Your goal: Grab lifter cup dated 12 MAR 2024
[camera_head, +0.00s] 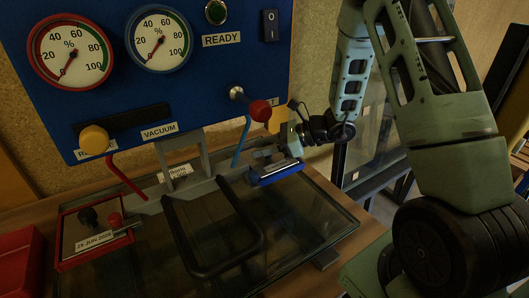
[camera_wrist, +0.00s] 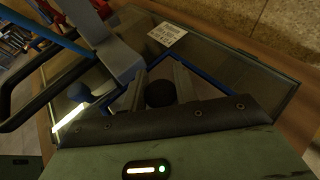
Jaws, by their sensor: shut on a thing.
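A blue-framed lifter cup (camera_head: 275,173) is at the right end of the glass panel (camera_head: 300,215). My gripper (camera_head: 270,157) is over it at its back edge. In the wrist view my gripper's fingers (camera_wrist: 160,95) are shut on a black round knob (camera_wrist: 160,92) inside the blue frame (camera_wrist: 215,85). I cannot see a date on this cup.
A blue panel (camera_head: 215,75) with two gauges, a switch and levers stands behind the glass. A black looped handle (camera_head: 215,270) and grey bracket (camera_head: 168,160) rise from the middle of the panel. Red and blue hoses run down to it. A red box (camera_head: 20,262) stands far left.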

